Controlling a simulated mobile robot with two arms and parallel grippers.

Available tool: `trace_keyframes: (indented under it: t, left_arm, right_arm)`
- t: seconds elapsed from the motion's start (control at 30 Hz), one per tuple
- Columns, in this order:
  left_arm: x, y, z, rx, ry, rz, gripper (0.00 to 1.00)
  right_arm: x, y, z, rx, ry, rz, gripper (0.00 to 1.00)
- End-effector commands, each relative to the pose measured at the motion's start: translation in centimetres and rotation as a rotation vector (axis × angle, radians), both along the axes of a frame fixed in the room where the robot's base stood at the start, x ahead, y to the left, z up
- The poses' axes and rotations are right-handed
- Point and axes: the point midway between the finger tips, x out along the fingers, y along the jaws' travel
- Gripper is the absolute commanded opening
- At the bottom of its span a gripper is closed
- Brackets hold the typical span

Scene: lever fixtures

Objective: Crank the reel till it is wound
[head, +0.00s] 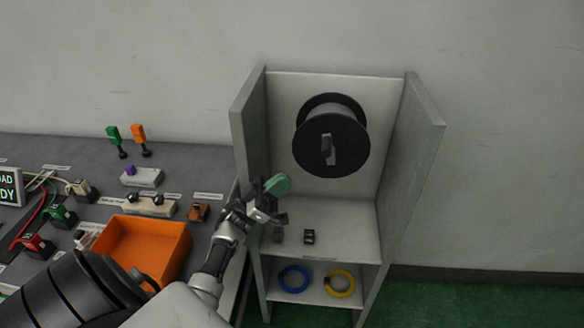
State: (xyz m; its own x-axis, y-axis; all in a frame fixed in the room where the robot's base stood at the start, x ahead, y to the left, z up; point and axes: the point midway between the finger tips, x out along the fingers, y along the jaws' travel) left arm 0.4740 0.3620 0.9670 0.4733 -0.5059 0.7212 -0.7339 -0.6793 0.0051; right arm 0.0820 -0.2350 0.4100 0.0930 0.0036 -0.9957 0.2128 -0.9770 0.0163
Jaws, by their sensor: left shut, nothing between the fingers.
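The reel (350,145) has dark round flanges and a pale grey drum. It is mounted on the back wall of a grey open-fronted cabinet. A small grey crank piece with a darker knob (327,146) stands out from the middle of its front flange. My left gripper (272,190) is in front of the cabinet's left part, below and left of the reel in the picture. It is shut, empty and apart from the crank. A teal-green rounded piece shows at its tip; I cannot tell whether it is part of the gripper. My right gripper is not in view.
The cabinet's side walls (425,125) flank the reel. Small dark items (309,237) lie on its shelf. Blue (293,279) and yellow (339,284) rings lie below. An orange bin (145,249) and several switches and levers crowd the left bench (190,165).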

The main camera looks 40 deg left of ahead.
Motion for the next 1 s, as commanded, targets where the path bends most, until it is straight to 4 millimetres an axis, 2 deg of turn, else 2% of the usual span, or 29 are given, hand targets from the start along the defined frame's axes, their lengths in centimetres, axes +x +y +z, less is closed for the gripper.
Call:
trace_keyframes:
  t: [0.03, 0.2, 0.4, 0.6, 1.0]
  left_arm:
    - [0.4, -0.5, 1.1, -0.002, -0.005, -0.001, 0.00]
    - [1.9, -2.1, 3.4, -0.002, -0.004, -0.003, 0.00]
    - [3.4, -3.7, 5.6, -0.001, -0.002, -0.004, 0.00]
    - [4.1, -4.5, 6.3, 0.002, -0.001, -0.003, 0.00]
    - [4.2, -4.6, 6.4, 0.004, 0.001, -0.004, 0.00]
  right_arm:
    - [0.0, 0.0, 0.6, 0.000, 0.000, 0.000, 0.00]
    - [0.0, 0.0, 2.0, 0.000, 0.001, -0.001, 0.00]
    - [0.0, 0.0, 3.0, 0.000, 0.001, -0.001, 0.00]
    - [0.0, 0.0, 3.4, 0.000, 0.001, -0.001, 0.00]
    - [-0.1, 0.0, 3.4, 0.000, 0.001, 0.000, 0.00]
